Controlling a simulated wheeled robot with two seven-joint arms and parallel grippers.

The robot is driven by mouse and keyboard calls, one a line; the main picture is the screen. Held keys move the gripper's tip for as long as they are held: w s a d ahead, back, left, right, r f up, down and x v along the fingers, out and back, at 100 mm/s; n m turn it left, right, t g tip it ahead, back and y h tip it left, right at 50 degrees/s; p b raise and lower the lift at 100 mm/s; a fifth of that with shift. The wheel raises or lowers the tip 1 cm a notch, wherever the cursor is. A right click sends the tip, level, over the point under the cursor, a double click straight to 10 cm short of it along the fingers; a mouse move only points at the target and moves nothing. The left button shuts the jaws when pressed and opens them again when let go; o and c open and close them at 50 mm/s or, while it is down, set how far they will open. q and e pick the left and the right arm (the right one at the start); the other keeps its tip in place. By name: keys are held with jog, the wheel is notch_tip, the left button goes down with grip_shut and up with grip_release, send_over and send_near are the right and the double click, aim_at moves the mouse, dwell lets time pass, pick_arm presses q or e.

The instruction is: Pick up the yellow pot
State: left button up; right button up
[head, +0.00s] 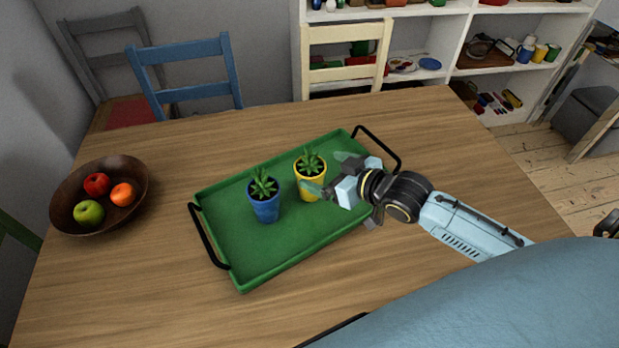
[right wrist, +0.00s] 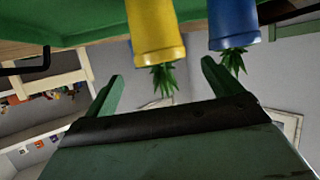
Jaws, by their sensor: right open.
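The yellow pot (head: 311,179) holds a small green succulent and stands upright on the green tray (head: 240,262), right of the blue pot (head: 265,208), which holds a similar plant. My right gripper (head: 328,173) is open beside the yellow pot on its right. One fingertip overlaps the pot's front in the head view; I cannot tell whether it touches. In the right wrist view, which looks upside down, the yellow pot (right wrist: 155,32) appears beyond the open fingers, with the blue pot (right wrist: 233,22) to its right. My left gripper is not in view.
The tray has black handles (head: 207,238) and lies on a wooden table (head: 130,290). A brown bowl (head: 65,190) with fruit stands at the left. Chairs, including a blue one (head: 190,87), line the far edge, before a white shelf (head: 447,30). The table's front left is clear.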

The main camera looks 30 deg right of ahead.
aim_at(317, 168)
jog(key=shift+w+a+f, duration=0.2)
jog(key=shift+w+f, duration=0.1)
jog(key=shift+w, duration=0.3)
jog(key=shift+w+a+f, duration=0.15)
jog(key=shift+w+a, duration=0.05)
jog(key=shift+w, duration=0.2)
jog(key=shift+w+a+f, duration=0.1)
jog(key=shift+w+f, duration=0.05)
jog(key=shift+w, duration=0.15)
jog(key=b+x, duration=0.1)
jog(key=x, duration=0.2)
jog(key=shift+w+a+f, duration=0.15)
jog(key=shift+w+f, duration=0.05)
jog(key=shift+w, duration=0.05)
jog(key=shift+w+a+f, duration=0.1)
jog(key=shift+w+f, duration=0.05)
jog(key=shift+w, duration=0.1)
jog(key=c, duration=1.4)
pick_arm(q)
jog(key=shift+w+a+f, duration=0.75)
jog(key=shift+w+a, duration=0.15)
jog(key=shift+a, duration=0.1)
pick_arm(e)
jog(key=shift+o, duration=0.2)
jog(key=shift+w, duration=0.1)
